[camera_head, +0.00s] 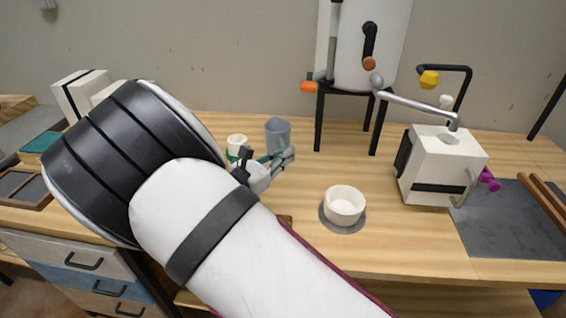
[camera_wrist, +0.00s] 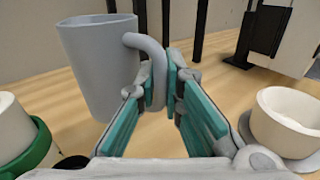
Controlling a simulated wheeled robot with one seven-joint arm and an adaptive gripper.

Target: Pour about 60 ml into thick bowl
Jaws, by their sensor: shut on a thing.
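A grey jug (camera_head: 278,132) is upright at the middle of the wooden table in the head view. In the wrist view the jug (camera_wrist: 102,68) fills the upper left, its handle toward my gripper. My gripper (camera_wrist: 165,84) is shut on the jug's handle, with teal finger pads on either side of it. In the head view my gripper (camera_head: 282,158) shows just in front of the jug. I cannot tell whether the jug touches the table. A thick white bowl (camera_head: 344,203) stands on a grey disc to the right; the bowl (camera_wrist: 289,118) is at the right in the wrist view. The jug's contents are hidden.
A white cup (camera_head: 237,141) is left of the jug; it shows with a green band in the wrist view (camera_wrist: 18,135). A black-legged stand with a white tank (camera_head: 370,45) is behind. A white box device (camera_head: 440,165) is right of the bowl. Table between jug and bowl is clear.

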